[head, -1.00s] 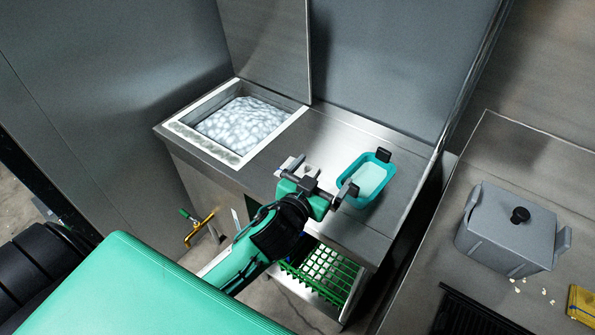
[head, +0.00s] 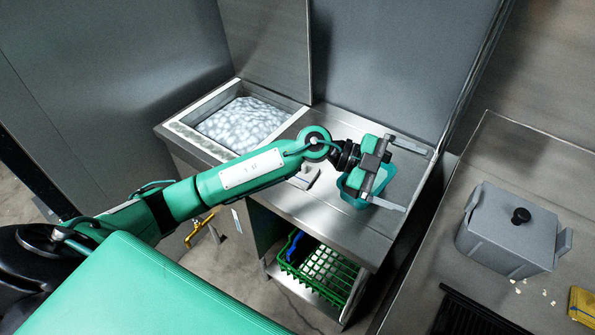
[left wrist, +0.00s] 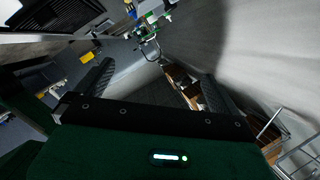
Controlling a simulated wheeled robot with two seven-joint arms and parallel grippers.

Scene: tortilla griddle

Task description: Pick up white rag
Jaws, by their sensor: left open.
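No white rag shows clearly. A small pale grey-white thing (head: 306,178) lies on the steel counter, partly hidden by my left arm; I cannot tell whether it is the rag. The teal tub (head: 352,197) stands on the counter, largely covered by my left gripper (head: 418,181) in the head view. That gripper is open and empty, with its two fingers spread apart and pointing right, over the counter's right part. In the left wrist view its fingers (left wrist: 158,72) are also apart with nothing between them. My right gripper is not in view.
An ice-filled bin (head: 240,122) is set in the counter's left part. A green rack (head: 325,272) sits on a low shelf below. A grey lidded pot (head: 508,230) and a yellow item (head: 583,302) stand on the right worktop. Steel walls rise behind the counter.

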